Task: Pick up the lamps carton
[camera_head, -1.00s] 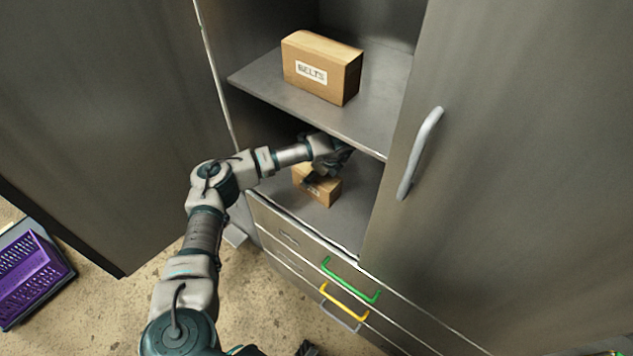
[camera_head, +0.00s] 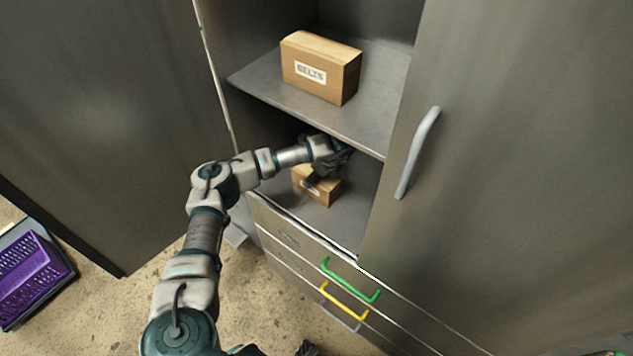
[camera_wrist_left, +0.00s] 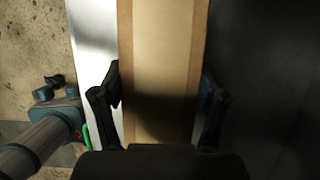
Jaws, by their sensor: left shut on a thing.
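A small brown carton (camera_head: 327,193) stands on the lower shelf of the cabinet. Its label is mostly covered by my left gripper (camera_head: 318,181), so I cannot read it. The gripper reaches in from above and is shut on this carton. In the left wrist view the carton (camera_wrist_left: 163,60) lies between the two black fingers of the gripper (camera_wrist_left: 160,105), one finger on each side. In the head view the carton looks to be resting on the shelf. My right gripper is not clearly in view.
A larger carton labelled BELTS (camera_head: 320,70) stands on the upper shelf (camera_head: 262,80), above my forearm. The right cabinet door (camera_head: 500,170) has a grey handle. Drawers with green (camera_head: 350,282) and yellow (camera_head: 343,303) handles are below. A purple crate (camera_head: 30,268) is at the left.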

